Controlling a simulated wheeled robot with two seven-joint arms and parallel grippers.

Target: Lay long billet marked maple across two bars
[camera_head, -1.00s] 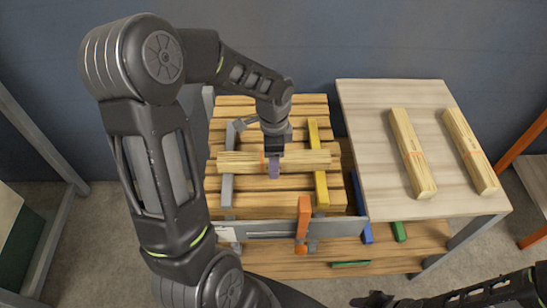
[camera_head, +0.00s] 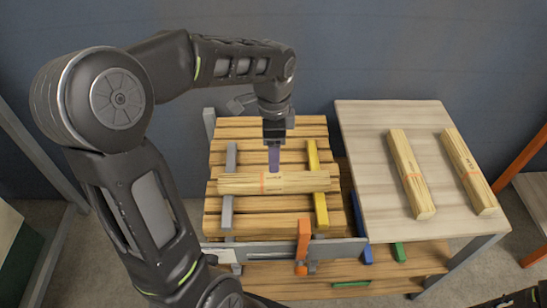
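A long pale-wood billet (camera_head: 235,184) with an orange band and small print lies crosswise over a grey bar (camera_head: 229,205) and a yellow bar (camera_head: 319,200) on the slatted bench (camera_head: 270,228). Its ends reach past both bars. The print is too small to read. My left gripper (camera_head: 274,160) is just above and behind the billet's middle, apart from it. One purplish finger shows; the other is hidden behind it. Having come up off the billet, it looks open and empty. My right gripper is out of view; only part of my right arm shows at the lower right.
Two similar billets (camera_head: 411,176) (camera_head: 469,172) lie on the pale side table (camera_head: 375,220) at right. An orange clamp-like piece (camera_head: 303,240) stands at the grey front rail (camera_head: 270,251). Blue (camera_head: 366,254) and green (camera_head: 399,252) pieces lie below, between bench and table.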

